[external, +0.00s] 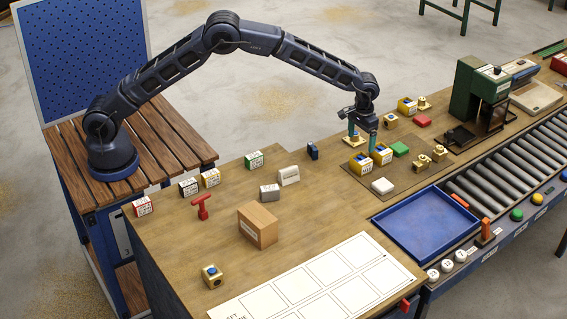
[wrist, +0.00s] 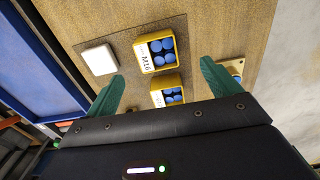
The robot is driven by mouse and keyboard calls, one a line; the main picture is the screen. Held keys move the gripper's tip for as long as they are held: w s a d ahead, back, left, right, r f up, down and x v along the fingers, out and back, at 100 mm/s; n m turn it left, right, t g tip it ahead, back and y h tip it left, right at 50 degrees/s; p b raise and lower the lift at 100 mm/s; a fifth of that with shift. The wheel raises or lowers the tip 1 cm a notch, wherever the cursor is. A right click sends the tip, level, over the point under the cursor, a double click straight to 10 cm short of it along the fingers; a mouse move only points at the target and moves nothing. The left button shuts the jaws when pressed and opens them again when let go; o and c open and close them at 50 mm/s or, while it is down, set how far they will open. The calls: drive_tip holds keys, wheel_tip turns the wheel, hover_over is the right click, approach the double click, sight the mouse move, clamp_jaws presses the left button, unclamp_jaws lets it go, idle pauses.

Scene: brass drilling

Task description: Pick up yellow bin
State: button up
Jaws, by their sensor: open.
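Two yellow bins with blue round contents sit side by side on a dark mat: a nearer-left bin (external: 360,164) and a right one (external: 381,155). In the wrist view, one bin labelled M16 (wrist: 146,64) lies just past my fingertips, and a second bin (wrist: 157,98) shows between the fingers, partly hidden by the gripper body. My gripper (external: 363,136) has its teal fingers apart and pointing down, above and just behind the two bins. It is empty, also in the wrist view (wrist: 163,70). A third yellow bin (external: 407,105) stands farther back.
A white block (external: 382,186), green block (external: 400,149) and brass parts (external: 422,161) lie around the mat (external: 407,173). A blue tray (external: 425,228) and roller conveyor are at the right. A green press (external: 478,95) stands behind. A cardboard box (external: 258,225) is in front.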

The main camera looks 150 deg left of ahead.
sight(360, 163)
wheel_tip(360, 163, down, 6)
drive_tip(key=shift+a, duration=0.15)
drive_tip(key=shift+w+d+f, duration=0.1)
drive_tip(key=shift+w+f, duration=0.1)
drive_tip(key=shift+f, duration=1.1)
drive_tip(key=shift+w+d+f, duration=0.1)
drive_tip(key=shift+w+f, duration=0.05)
drive_tip(key=shift+f, duration=1.15)
drive_tip(key=shift+c, duration=0.2)
drive_tip(key=c, duration=1.1)
